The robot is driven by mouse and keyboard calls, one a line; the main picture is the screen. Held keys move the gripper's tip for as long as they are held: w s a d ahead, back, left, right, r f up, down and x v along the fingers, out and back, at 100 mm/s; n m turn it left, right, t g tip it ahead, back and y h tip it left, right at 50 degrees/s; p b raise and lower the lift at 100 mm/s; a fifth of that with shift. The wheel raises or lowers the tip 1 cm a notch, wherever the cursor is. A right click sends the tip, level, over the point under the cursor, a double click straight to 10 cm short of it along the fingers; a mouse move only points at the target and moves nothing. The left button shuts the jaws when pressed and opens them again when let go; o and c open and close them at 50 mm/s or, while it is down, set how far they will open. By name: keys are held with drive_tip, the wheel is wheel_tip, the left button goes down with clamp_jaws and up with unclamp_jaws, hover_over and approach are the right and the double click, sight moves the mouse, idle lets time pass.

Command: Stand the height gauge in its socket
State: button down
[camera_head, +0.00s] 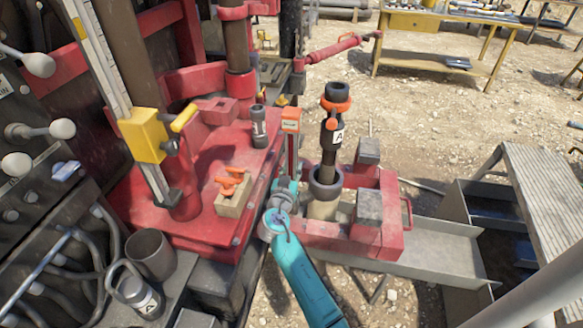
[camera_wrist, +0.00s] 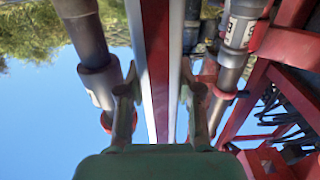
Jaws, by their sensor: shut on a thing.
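My gripper (camera_head: 284,192) is shut on a slim upright bar with an orange head (camera_head: 291,120), which I take to be the height gauge. It stands close to vertical at the right edge of the red deck. In the wrist view, a red-and-white bar (camera_wrist: 156,60) runs between the two fingers of my gripper (camera_wrist: 156,100). Its lower end is hidden behind my gripper in the head view. I cannot tell which opening is its socket. An open dark cup (camera_head: 150,254) is at the lower left.
A beige block (camera_head: 235,196) with orange pieces and a dark cylinder (camera_head: 259,126) are on the red deck (camera_head: 205,245). A yellow slider (camera_head: 142,135) rides a scale at left.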

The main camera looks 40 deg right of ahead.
drive_tip(key=shift+f, duration=0.1)
drive_tip(key=c, duration=0.7)
unclamp_jaws()
drive_tip(key=shift+f, duration=0.1)
drive_tip(key=shift+a, duration=0.1)
drive_tip(key=v, duration=1.2)
